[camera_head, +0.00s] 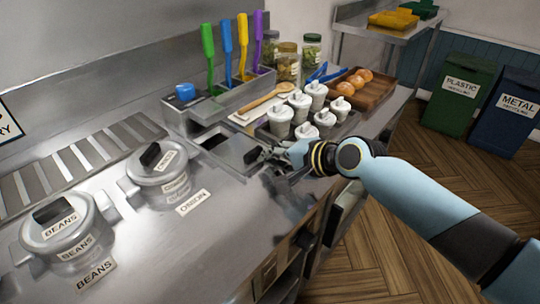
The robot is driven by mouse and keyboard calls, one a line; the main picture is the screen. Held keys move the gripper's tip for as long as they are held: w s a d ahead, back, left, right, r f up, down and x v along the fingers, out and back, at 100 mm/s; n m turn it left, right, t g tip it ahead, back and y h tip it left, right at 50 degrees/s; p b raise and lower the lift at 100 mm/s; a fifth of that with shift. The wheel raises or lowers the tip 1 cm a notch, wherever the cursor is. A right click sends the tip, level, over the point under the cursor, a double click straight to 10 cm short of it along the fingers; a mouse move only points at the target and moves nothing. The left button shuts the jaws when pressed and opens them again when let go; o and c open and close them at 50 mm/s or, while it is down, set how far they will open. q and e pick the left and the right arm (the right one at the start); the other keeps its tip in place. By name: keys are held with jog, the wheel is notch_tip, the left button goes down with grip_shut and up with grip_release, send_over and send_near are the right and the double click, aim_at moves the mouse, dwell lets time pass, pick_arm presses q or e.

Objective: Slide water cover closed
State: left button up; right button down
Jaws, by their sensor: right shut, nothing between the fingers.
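The water cover (236,154) is a flat grey metal panel set in the counter below the utensil rack, in the middle of the view. A dark opening (211,141) shows at its left end, so the well looks partly uncovered. My right gripper (266,158) is at the right end of the cover, with its fingers shut and nothing visible between them. I cannot tell whether the fingers touch the cover. The gripper hides the cover's right end. My left gripper is not in view.
Lidded pots marked beans (62,222) and onion (157,162) stand at the left. Several white lidded cups (280,122) stand close behind my right gripper. A rack with coloured utensils (225,97) is at the back. The counter front left of my gripper is clear.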

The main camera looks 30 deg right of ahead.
aim_at(232, 141)
jog(key=shift+w+a, duration=0.1)
jog(key=shift+w, duration=0.25)
jog(key=w+a, duration=0.1)
jog(key=w, duration=0.1)
jog(key=w+a, duration=0.1)
jog(key=w, duration=0.2)
jog(key=w+a+b, duration=0.1)
jog(key=w, duration=0.2)
jog(key=shift+w, duration=0.15)
jog(key=shift+d, duration=0.1)
jog(key=shift+r, duration=0.1)
